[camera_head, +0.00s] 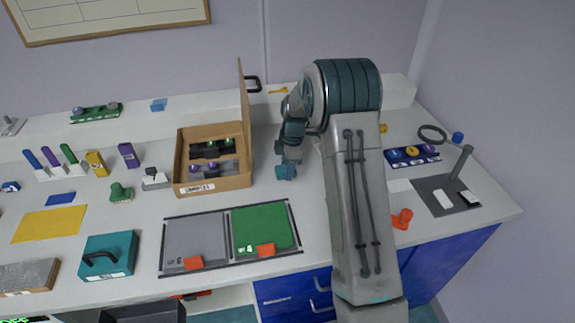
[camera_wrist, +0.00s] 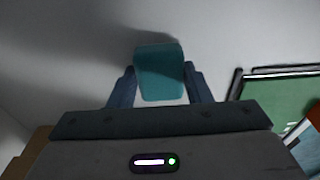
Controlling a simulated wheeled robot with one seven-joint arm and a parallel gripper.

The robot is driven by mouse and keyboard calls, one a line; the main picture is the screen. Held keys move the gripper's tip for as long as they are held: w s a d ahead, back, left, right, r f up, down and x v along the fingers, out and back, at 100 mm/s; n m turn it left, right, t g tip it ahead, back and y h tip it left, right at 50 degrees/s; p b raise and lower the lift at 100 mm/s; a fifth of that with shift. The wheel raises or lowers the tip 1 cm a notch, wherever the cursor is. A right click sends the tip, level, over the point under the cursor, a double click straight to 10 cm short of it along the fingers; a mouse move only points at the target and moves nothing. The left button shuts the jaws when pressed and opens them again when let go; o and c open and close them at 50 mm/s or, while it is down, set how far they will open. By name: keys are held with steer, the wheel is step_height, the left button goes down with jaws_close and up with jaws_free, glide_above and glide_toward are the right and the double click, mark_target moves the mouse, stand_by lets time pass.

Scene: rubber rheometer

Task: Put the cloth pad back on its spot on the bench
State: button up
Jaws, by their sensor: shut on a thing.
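My gripper (camera_wrist: 160,82) is shut on a teal block-like thing (camera_wrist: 160,70), which shows between the two fingers in the wrist view; I take it to be the cloth pad. In the head view my gripper (camera_head: 287,165) hangs above the white bench (camera_head: 300,190), right of the cardboard box. A small blue-teal piece (camera_head: 286,173) shows at its tip there. I cannot tell whether the pad touches the bench. No marked spot for the pad can be made out under the gripper.
The open cardboard box (camera_head: 212,187) with its raised lid stands left of my gripper. A tray with grey and green mats (camera_head: 262,227) lies in front. A rack (camera_head: 412,154) and a dark plate with a post (camera_head: 440,196) are at right. Bare bench lies around the gripper.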

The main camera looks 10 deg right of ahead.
steer(key=shift+f, duration=0.25)
steer(key=o, duration=1)
steer(key=shift+c, duration=0.2)
steer(key=shift+r, duration=0.15)
